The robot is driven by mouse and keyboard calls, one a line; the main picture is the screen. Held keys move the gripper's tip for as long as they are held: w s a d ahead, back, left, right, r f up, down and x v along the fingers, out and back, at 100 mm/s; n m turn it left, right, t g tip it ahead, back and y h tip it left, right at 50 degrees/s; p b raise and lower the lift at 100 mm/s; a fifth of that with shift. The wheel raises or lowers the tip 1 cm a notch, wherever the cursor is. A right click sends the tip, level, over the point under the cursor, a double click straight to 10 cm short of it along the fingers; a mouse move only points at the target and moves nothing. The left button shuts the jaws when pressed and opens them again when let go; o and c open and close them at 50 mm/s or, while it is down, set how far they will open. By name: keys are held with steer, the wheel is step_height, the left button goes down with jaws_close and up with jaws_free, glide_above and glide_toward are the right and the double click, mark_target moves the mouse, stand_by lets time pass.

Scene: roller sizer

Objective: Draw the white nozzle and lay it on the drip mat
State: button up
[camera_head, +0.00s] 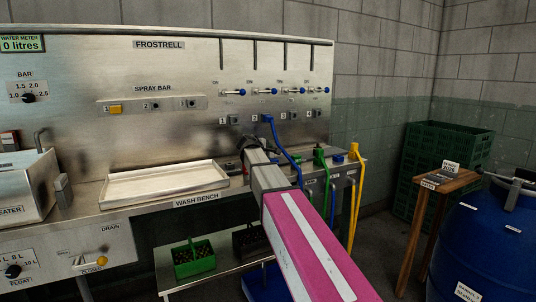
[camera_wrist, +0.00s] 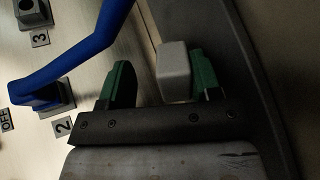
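A pale block-shaped piece (camera_wrist: 174,71), which looks like the white nozzle, stands between my gripper's green finger pads in the wrist view. My gripper (camera_wrist: 160,82) is open around it. The right pad is close to it or touching; a clear gap lies on the left. In the head view my arm hides the white nozzle, and my gripper (camera_head: 246,145) shows only partly at the bench's right end. A dark flat piece (camera_head: 437,180), possibly the drip mat, lies on a wooden stool at the right; its label is too small to read.
A blue hose (camera_head: 287,150) runs from socket 2, close to my gripper in the wrist view (camera_wrist: 85,55). A white tray (camera_head: 165,184) lies on the bench. A blue drum (camera_head: 485,245) stands beside the stool.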

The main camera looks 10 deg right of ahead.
steer(key=v, duration=1)
steer(key=shift+s+a+r, duration=0.15)
steer(key=shift+s+a, duration=0.05)
steer(key=shift+a, duration=0.1)
